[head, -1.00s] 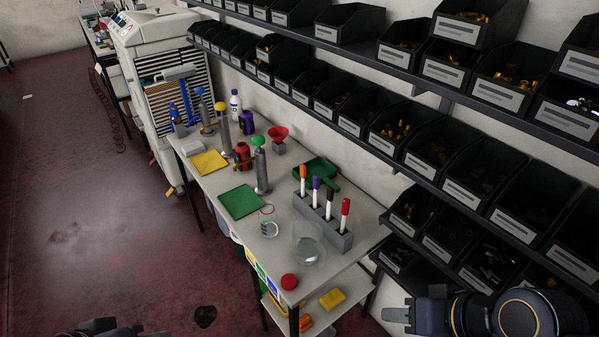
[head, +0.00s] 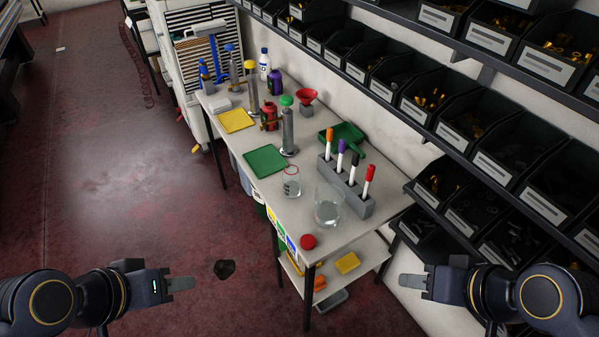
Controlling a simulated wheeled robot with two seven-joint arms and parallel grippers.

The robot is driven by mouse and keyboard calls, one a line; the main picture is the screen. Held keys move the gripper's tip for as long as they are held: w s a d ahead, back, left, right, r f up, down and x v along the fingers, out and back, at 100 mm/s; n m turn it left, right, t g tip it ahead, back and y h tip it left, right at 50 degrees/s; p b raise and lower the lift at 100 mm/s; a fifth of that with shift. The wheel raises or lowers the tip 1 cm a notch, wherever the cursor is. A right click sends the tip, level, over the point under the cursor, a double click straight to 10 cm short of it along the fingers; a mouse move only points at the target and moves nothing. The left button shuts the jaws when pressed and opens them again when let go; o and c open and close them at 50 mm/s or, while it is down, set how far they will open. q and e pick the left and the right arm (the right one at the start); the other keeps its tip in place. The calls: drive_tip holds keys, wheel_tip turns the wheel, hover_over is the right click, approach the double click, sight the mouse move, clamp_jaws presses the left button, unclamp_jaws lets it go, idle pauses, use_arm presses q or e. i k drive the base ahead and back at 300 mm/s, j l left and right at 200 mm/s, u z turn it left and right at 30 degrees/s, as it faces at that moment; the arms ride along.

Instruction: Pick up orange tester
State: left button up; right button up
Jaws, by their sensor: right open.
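An orange-capped pen-like piece (head: 329,143) stands upright in a grey holder (head: 345,190) on the white table, beside similar purple, black and red-capped ones. An orange object (head: 319,283) also lies on the table's lower shelf; its shape is partly hidden, and I cannot tell which one is the tester. My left gripper (head: 181,284) is over the floor left of the table, seen side-on, so its jaw opening is unclear; nothing shows in it. My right gripper (head: 411,281) is open and empty, right of the lower shelf. Both are apart from the orange things.
A yellow block (head: 347,263) is on the lower shelf. Shelves of black bins (head: 470,150) line the right wall. Floor at left is open.

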sight(329, 133)
drive_tip(key=i+j, duration=0.15)
drive_tip(key=j, duration=0.25)
drive_tip(key=i+j+z, duration=0.15)
drive_tip(key=j, duration=0.3)
drive_tip(key=i+j, duration=0.1)
drive_tip(key=j, duration=0.3)
drive_tip(key=i+j+z, duration=0.15)
drive_tip(key=j, duration=0.75)
drive_tip(key=i+z, duration=0.15)
drive_tip(key=i, duration=0.4)
drive_tip(key=i+j+z, duration=0.2)
drive_tip(key=i, duration=0.3)
